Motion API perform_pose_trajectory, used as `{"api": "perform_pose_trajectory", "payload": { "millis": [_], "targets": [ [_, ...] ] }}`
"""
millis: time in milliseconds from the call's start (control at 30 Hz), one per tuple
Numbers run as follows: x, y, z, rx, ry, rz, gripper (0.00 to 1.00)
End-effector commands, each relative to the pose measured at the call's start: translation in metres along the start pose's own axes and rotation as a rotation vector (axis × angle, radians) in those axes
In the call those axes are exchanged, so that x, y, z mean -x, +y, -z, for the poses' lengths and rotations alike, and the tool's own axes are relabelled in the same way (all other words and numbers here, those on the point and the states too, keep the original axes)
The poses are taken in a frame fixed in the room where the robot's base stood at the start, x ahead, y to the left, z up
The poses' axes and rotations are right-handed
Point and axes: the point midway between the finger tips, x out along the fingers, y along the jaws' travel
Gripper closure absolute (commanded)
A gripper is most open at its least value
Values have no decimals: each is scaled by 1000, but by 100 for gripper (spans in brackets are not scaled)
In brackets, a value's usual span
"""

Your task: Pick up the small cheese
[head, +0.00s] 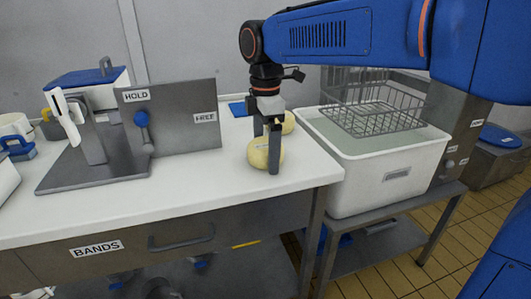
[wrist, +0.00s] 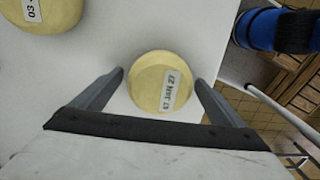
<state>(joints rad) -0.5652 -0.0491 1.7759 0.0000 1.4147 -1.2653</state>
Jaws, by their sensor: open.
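A small round yellow cheese (head: 259,154) sits on the white worktop near its right end. In the wrist view the small cheese (wrist: 150,78) shows from above with a white date label, "13 JAN 27". My gripper (head: 271,150) points down at it and is open. In the wrist view the gripper's two fingers (wrist: 160,84) stand on either side of the cheese, with a gap on each side. A second yellow cheese (head: 288,122) is behind my gripper, partly hidden; it also shows at the upper left of the wrist view (wrist: 50,12).
A white tub of liquid (head: 385,185) with a wire basket (head: 375,118) stands right of the worktop (head: 190,193). The worktop's front middle is clear.

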Motion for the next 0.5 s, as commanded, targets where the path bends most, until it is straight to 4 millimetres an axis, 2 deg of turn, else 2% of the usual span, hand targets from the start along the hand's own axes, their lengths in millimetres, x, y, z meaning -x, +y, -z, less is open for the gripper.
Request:
{"api": "perform_pose_trajectory", "payload": {
  "millis": [133, 367, 500],
  "targets": [
    [0, 0, 0, 0, 0, 0, 7],
    [0, 0, 0, 0, 0, 0, 62],
    [1, 0, 0, 0, 0, -1, 64]
  ]
}}
